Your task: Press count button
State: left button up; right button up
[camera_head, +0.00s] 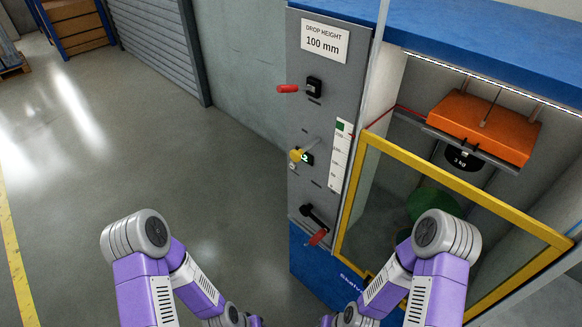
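The machine's grey control panel (325,95) faces me right of centre. A round yellow knob or button (295,155) sticks out from its left side at mid height. Just beside it is a small display (307,158) with a lit green digit that looks like 2. I cannot read any label marking which part is the count button. My two purple and grey arms reach down to the bottom edge, below the panel controls. Both grippers are out of the picture, and no arm part touches the yellow knob.
A red-handled lever (289,89) sits above, and a black crank with a red grip (317,237) below. A yellow-framed guard (451,170) stands right of the panel, with an orange block (485,127) inside the machine. Floor to the left is clear.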

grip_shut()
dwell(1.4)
